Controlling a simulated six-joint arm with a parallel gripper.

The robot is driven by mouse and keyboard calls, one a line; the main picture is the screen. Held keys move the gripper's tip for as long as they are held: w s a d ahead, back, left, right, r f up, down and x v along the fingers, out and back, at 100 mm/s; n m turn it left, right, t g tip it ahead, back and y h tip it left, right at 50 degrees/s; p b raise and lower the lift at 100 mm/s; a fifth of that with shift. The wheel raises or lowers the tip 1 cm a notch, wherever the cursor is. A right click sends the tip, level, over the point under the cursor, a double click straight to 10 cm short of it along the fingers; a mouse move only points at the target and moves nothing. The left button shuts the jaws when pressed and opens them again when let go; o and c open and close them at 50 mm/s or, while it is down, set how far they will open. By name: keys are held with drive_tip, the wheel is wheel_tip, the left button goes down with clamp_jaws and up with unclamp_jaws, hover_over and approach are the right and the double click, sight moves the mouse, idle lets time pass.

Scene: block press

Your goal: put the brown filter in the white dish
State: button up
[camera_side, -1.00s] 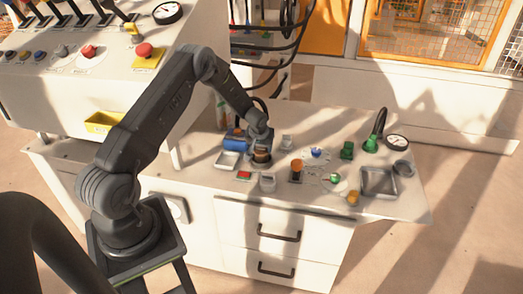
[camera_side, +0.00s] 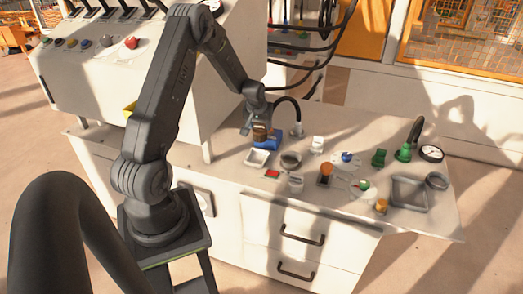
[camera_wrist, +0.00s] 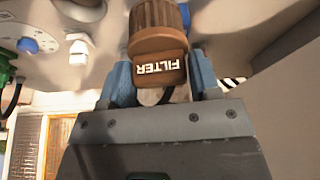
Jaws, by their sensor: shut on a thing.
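The brown filter (camera_side: 260,133) is held up in my gripper (camera_side: 258,124) in the side view, in front of part of a blue thing. In the wrist view the filter (camera_wrist: 158,42) reads "FILTER" and sits between the blue fingertips of my gripper (camera_wrist: 161,80), which is shut on it. The white dish (camera_side: 257,159), a shallow square tray, stands on the bench below the filter and looks empty. The dish cannot be made out for sure in the wrist view.
A dark round holder (camera_side: 291,160) stands just right of the dish. A blue block (camera_side: 275,141) is behind it. A red button (camera_side: 272,174) lies in front. Knobs, green fittings and a metal tray (camera_side: 410,192) fill the right. A cabinet stands to the left.

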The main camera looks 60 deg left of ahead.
drive_tip(key=n, duration=0.1)
drive_tip(key=a+n+g, duration=0.1)
drive_tip(key=n, duration=0.1)
drive_tip(key=shift+s+a+f+y, duration=0.1)
drive_tip(key=shift+s+f+y, duration=0.2)
drive_tip(key=shift+s+f, duration=0.1)
wheel_tip(320, 180, down, 10)
drive_tip(key=shift+r, duration=0.15)
drive_tip(key=o, duration=1)
